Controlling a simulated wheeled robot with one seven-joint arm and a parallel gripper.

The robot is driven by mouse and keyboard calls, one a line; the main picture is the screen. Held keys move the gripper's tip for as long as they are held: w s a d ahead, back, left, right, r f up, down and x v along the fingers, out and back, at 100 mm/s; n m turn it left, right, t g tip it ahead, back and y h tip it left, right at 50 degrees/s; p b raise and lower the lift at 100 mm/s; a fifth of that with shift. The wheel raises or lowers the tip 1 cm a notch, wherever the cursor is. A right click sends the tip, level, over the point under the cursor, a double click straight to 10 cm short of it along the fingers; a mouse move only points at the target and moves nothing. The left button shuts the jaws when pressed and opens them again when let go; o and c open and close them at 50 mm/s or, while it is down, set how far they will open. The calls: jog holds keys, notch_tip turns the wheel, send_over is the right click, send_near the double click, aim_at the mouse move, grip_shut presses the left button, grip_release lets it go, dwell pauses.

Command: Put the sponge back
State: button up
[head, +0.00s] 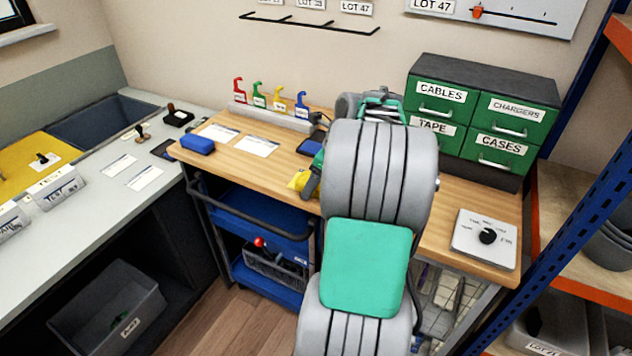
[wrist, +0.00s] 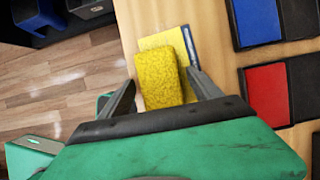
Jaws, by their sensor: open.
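The yellow sponge (wrist: 157,82) shows in the wrist view between the two dark fingers of my gripper (wrist: 162,77). The gripper is open, with a finger on either side of the sponge; I cannot tell whether either finger touches it. Under or just beyond the sponge is a flat yellow piece (wrist: 172,39) with a blue edge. In the head view the yellow sponge (head: 299,181) shows near the front edge of the wooden bench top (head: 195,155), and my arm hides much of that spot.
Flat two-colour pieces, one blue and black (wrist: 257,20) and one red and black (wrist: 268,92), lie to the right in the wrist view. A blue block (head: 198,144) lies at the bench's left end. Green labelled drawers (head: 484,110) stand at the back right.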

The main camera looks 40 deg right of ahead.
jog(key=p+v, duration=0.3)
jog(key=v, duration=0.9)
jog(key=w+a+f+n, duration=0.1)
jog(key=w+a+n, duration=0.2)
jog(key=a+n, duration=1.5)
jog(key=s+a+f+n, duration=0.3)
jog(key=s+a+n, duration=0.1)
jog(key=a+n, duration=0.3)
jog(key=s+a+f+n+h, duration=0.1)
jog(key=s+a+f+n, duration=0.2)
jog(key=a+n, duration=0.4)
jog(key=shift+s+a+g+h, duration=0.35)
jog(key=shift+s+a, duration=0.25)
jog(key=shift+s, duration=0.3)
jog(key=shift+f, duration=0.1)
